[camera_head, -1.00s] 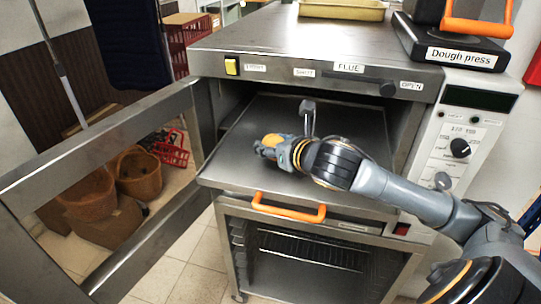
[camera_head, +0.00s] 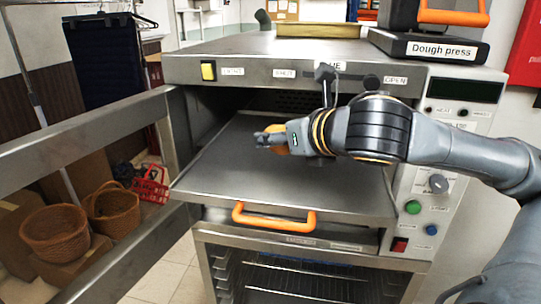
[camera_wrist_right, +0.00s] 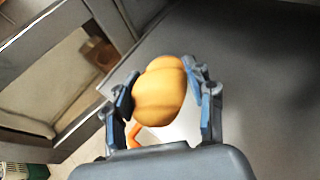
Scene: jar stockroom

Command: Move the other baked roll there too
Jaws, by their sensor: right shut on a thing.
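The baked roll (camera_wrist_right: 158,92) is golden and lobed. My right gripper (camera_wrist_right: 162,86) is shut on it, with one blue-grey finger on each side. In the head view my right gripper (camera_head: 266,140) reaches in from the right over the dark oven tray (camera_head: 270,180), and a little of the roll shows orange between the fingers. The roll seems to be above the tray; the exact gap is hard to judge. The visible part of the tray is bare. No second roll is in view. My left gripper is not in view.
The oven door (camera_head: 85,130) hangs open at the left. An orange handle (camera_head: 274,217) sticks out below the tray. The control panel (camera_head: 436,190) is at the right. Woven baskets (camera_head: 55,235) and a red crate (camera_head: 150,187) are on the left. A dough press (camera_head: 425,46) stands on top.

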